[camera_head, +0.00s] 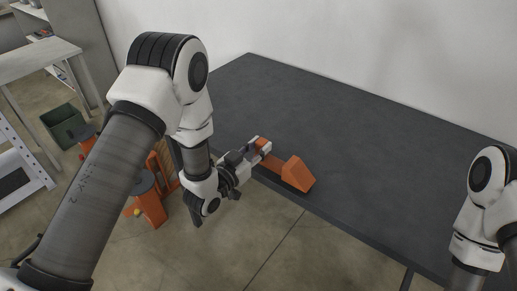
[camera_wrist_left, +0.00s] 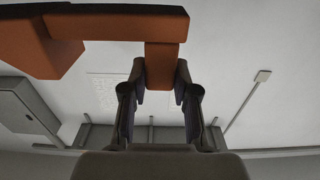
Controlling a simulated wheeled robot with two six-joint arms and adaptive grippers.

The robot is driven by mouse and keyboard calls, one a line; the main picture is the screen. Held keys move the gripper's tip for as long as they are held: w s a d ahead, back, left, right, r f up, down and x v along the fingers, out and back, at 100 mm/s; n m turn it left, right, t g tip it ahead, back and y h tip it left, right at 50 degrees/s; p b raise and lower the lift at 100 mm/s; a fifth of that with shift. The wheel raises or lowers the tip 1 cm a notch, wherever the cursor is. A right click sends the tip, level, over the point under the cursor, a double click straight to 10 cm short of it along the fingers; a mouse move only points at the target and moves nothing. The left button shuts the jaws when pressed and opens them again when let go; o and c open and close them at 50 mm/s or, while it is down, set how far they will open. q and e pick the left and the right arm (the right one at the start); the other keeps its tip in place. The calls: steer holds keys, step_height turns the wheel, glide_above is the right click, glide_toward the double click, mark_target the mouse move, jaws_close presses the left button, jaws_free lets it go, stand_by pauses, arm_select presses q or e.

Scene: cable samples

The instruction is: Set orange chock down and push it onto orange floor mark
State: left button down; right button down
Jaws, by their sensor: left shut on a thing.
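The orange chock (camera_head: 298,174) is a wedge-shaped block with a bar running back to my left gripper. My left gripper (camera_head: 262,147) is shut on the end of this bar. The chock overlaps the table's front edge in the head view; I cannot tell whether it touches the table. In the left wrist view, the chock (camera_wrist_left: 115,24) spans the top left, with its block at the far left and a short stem between the fingers of my left gripper (camera_wrist_left: 160,78). I cannot make out the orange floor mark. My right gripper is out of frame.
A long dark table (camera_head: 350,130) stands against the white wall, and its visible top is bare. An orange stand (camera_head: 151,207) is partly hidden behind my left arm. A dark green bin (camera_head: 62,122) and a pale workbench (camera_head: 35,62) are at left. Open concrete floor shows in front.

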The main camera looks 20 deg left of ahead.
arm_select(q)
steer(key=shift+w+a+f, duration=0.15)
steer(key=shift+a+f, duration=0.05)
steer(key=shift+f, duration=0.7)
steer(key=shift+d, duration=0.1)
steer(key=c, duration=0.9)
jaws_free()
